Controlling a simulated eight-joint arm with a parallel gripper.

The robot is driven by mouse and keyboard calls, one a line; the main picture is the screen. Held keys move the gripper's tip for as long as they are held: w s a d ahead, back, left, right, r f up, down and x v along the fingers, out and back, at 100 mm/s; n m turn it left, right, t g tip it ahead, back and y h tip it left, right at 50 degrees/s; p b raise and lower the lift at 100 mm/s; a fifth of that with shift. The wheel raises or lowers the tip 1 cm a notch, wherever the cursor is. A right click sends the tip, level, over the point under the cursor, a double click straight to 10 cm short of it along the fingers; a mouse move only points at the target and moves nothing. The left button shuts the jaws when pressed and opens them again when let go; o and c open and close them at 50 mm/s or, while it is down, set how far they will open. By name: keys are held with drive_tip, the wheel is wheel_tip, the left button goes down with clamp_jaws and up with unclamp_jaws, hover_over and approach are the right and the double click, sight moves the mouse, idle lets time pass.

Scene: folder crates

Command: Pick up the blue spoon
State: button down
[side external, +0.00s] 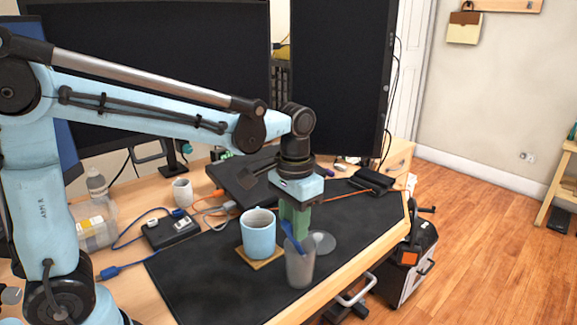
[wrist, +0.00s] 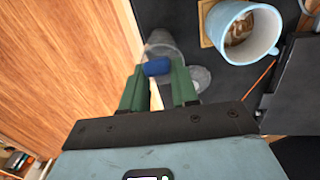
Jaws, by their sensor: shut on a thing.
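The blue spoon (side external: 290,236) stands tilted in a clear cup (side external: 300,267) on the dark desk mat. My gripper (side external: 295,222) is directly above the cup, its green fingers pointing down at the spoon's upper end. In the wrist view the spoon's blue end (wrist: 157,67) lies between the tips of my green fingers (wrist: 158,78), and they are shut on it. The clear cup also shows behind it in the wrist view (wrist: 161,42). The spoon's lower part is hard to see through the cup wall.
A light-blue mug (side external: 258,238) with a brown drink stands on a wooden coaster (side external: 262,263) just left of the cup. A clear round lid or disc (side external: 322,242) lies right of the cup. A black laptop-like slab (side external: 240,180) and cables lie behind. The mat's front is clear.

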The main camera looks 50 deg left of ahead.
wheel_tip(320, 180, up, 15)
drive_tip(key=shift+r, duration=0.15)
idle(0.5)
drive_tip(key=c, duration=1.4)
unclamp_jaws()
drive_tip(key=shift+c, duration=0.2)
clamp_jaws()
